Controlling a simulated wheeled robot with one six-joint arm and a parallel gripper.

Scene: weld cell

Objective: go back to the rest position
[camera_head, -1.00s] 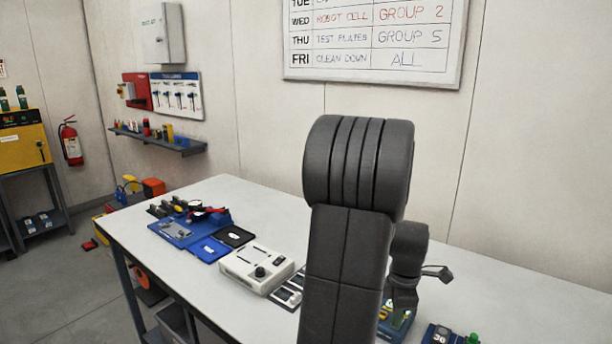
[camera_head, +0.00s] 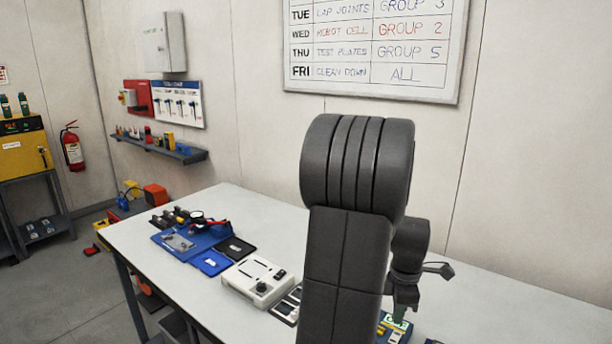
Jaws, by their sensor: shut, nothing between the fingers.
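My dark arm stands upright in front of the bench, right of the middle of the picture. Its wrist hangs on the right side of the upper link. My gripper (camera_head: 438,270) shows as a small dark tip pointing right from the wrist, above the white bench (camera_head: 520,309). It is shut and holds nothing. The arm hides part of the bench top behind it.
On the bench lie a blue mat (camera_head: 176,247) with tools, small blue and black trays and a white control box (camera_head: 258,281). A green and yellow item (camera_head: 394,327) sits below the wrist. The bench's right part looks clear.

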